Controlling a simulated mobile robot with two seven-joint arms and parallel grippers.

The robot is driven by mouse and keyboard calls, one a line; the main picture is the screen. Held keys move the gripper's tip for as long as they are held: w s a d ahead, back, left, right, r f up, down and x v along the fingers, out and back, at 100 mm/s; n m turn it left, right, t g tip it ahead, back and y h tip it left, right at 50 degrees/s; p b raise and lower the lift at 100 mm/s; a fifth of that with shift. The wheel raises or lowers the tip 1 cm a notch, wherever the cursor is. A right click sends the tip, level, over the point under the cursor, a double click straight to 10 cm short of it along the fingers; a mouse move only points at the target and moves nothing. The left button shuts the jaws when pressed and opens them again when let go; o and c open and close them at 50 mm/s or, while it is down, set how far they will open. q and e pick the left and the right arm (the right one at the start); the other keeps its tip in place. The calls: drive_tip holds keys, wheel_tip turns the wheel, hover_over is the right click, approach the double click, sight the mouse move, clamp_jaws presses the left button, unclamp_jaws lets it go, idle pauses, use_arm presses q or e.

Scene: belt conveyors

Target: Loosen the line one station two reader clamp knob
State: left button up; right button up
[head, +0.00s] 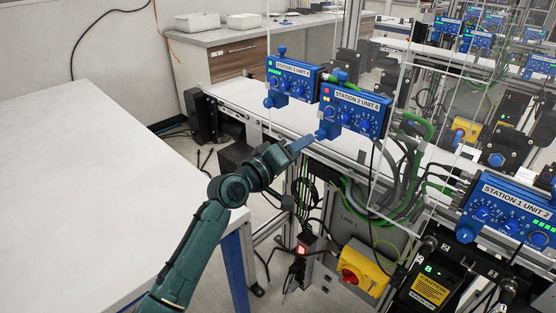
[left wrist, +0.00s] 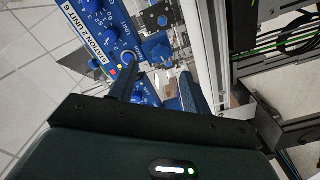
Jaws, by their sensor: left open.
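The blue reader labelled STATION 2 UNIT 6 (head: 350,108) is mounted beside the line in the head view, with a red light on its face. A blue clamp part (head: 328,130) hangs below its left end, and a blue knob (head: 340,75) stands above it. My left gripper (head: 306,142) is open, its fingers at the lower clamp part; I cannot tell whether they touch it. In the left wrist view, the same reader (left wrist: 92,42) is at the upper left and blue parts (left wrist: 157,47) show beyond and between my open fingers (left wrist: 158,68). My right gripper is not in view.
A similar reader, STATION 1 UNIT 6 (head: 293,78), sits just left. Clear panels, green cables (head: 415,125) and a yellow switch box (head: 362,272) lie right of and below my arm. A white table (head: 90,170) fills the left; STATION 1 UNIT 2 (head: 510,208) is at right.

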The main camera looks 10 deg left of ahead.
use_arm(q)
drive_tip(key=v, duration=0.7)
drive_tip(key=shift+b, duration=0.3)
drive_tip(key=s+a+f+m+g+y, duration=0.15)
drive_tip(key=s+f, duration=0.25)
drive_tip(key=f, duration=0.4)
drive_tip(key=s+a+f+y, duration=0.15)
drive_tip(key=s+f, duration=0.25)
drive_tip(key=f, duration=0.4)
drive_tip(key=s+a+f+m+g+y, duration=0.1)
drive_tip(key=s+f+m+y, duration=0.1)
drive_tip(key=s+f, duration=0.4)
drive_tip(key=s+a+f+m+g+y, duration=0.1)
drive_tip(key=s+a+f+m+y, duration=0.1)
drive_tip(key=s+f, duration=0.5)
drive_tip(key=s+m, duration=0.1)
drive_tip(key=s, duration=0.4)
drive_tip(key=shift+s+a+f+g, duration=0.2)
drive_tip(key=shift+a+f+g, duration=0.05)
drive_tip(key=shift+a+g, duration=0.1)
